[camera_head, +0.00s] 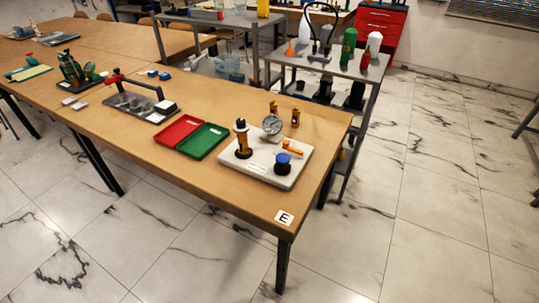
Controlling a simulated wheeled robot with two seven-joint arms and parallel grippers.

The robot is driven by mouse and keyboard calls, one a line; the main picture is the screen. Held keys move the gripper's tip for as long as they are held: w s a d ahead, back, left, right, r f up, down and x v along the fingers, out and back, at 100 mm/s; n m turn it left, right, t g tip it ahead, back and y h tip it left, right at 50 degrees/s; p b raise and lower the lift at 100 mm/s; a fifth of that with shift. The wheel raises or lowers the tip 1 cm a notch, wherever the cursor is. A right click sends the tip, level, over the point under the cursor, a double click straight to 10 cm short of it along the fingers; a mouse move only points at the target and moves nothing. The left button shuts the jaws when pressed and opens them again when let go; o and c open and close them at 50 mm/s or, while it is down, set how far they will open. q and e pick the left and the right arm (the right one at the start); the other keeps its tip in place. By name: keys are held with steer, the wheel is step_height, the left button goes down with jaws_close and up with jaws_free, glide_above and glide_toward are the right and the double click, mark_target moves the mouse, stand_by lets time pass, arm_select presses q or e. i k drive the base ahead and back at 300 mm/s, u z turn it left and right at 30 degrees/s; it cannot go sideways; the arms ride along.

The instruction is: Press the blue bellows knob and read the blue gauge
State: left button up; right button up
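A white gauge board (262,179) lies on the near right end of the long wooden table. A round knob with a blue top (283,158) and a dark lower part stands at the board's front right. A single dial gauge (272,124) with a grey rim and pale face stands at the board's back; it does not look blue, and its reading is too small to make out. A black and orange upright part (242,139) stands at the board's left. An orange lever (293,149) lies between the gauge and the blue knob. Neither of my grippers is in view.
Red (178,130) and green (203,141) trays sit left of the board. Two brass-coloured pieces (295,117) stand behind it. A label "E" (284,217) marks the near corner. A grey cart (318,64) with bottles stands behind. The marble floor at right is clear.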

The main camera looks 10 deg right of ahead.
mark_target(282, 158)
steer(key=z, duration=1.55)
steer(key=k, duration=0.65)
steer(key=z, duration=0.3)
